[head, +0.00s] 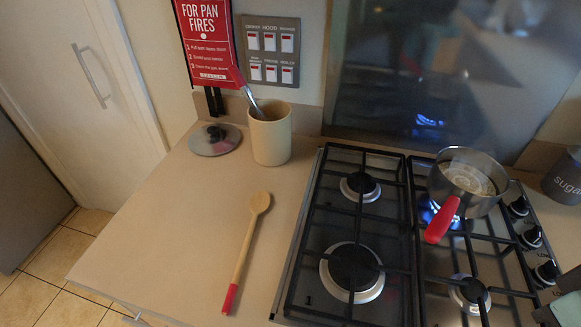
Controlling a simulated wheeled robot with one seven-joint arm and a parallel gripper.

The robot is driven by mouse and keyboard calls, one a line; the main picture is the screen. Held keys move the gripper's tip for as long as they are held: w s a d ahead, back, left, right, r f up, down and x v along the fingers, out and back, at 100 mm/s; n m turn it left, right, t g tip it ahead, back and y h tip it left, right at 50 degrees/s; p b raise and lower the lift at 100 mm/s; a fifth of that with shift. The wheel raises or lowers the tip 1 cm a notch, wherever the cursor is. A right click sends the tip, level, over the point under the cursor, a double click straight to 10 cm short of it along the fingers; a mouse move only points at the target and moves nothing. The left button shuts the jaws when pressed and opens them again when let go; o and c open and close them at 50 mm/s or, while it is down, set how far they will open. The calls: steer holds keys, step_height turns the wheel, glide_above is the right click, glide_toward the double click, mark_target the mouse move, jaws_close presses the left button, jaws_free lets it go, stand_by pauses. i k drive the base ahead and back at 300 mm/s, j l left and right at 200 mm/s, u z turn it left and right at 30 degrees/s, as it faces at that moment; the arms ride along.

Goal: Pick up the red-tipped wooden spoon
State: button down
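The wooden spoon (245,250) lies flat on the beige counter (180,230), left of the gas hob. Its bowl points toward the wall and its red tip (230,298) points toward the front edge. Nothing covers it. At the lower right corner, a dark and greenish shape is partly in view, and I cannot tell what it is. My gripper cannot be made out in the head view.
A cream utensil pot (270,138) and a glass lid (214,140) stand behind the spoon. The black hob (352,230) is to its right, with a lit burner under a red-handled saucepan (468,182). The counter around the spoon is clear.

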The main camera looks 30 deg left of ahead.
mark_target(259, 202)
steer(key=k+j+u, duration=0.1)
steer(key=j+u, duration=0.15)
steer(key=u, duration=0.15)
steer(key=j+u, duration=0.55)
steer(key=u, duration=0.2)
steer(key=k, duration=0.05)
